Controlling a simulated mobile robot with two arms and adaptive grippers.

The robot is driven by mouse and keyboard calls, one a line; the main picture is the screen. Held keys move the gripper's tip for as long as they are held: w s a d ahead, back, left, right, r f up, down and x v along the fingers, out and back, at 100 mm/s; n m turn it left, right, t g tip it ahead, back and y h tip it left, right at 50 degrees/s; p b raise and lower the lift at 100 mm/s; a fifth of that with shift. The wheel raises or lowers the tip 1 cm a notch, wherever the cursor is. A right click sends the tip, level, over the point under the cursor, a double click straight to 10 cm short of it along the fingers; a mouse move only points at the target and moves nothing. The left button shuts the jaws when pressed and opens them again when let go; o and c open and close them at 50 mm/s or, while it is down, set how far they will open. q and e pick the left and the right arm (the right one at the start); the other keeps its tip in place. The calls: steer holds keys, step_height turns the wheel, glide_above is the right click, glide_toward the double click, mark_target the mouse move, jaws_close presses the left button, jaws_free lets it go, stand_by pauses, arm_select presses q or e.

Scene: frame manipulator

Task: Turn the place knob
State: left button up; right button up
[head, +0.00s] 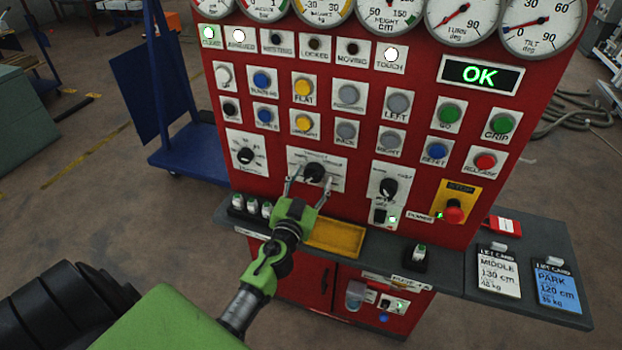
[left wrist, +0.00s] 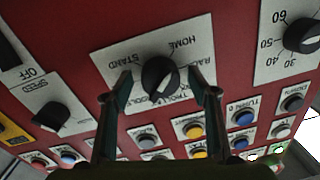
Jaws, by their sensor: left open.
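The place knob (head: 314,172) is a black rotary knob on a white plate, in the middle of the red control panel. It also shows in the left wrist view (left wrist: 160,77), where the plate's words STAND and HOME can be read and other lettering is partly hidden. My left gripper (head: 307,183) is open, its two fingers pointing at the panel. In the left wrist view the fingers stand on either side of the knob, with visible gaps. Whether the tips touch the plate I cannot tell.
Other black knobs sit left (head: 245,156) and right (head: 388,188) of it. Push buttons fill the panel above, and a red stop button (head: 453,214) is at right. Below is a grey shelf (head: 455,270) with a yellow tray (head: 335,238) and lift cards (head: 499,272).

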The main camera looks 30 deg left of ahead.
arm_select(q)
steer(key=c, duration=1.1)
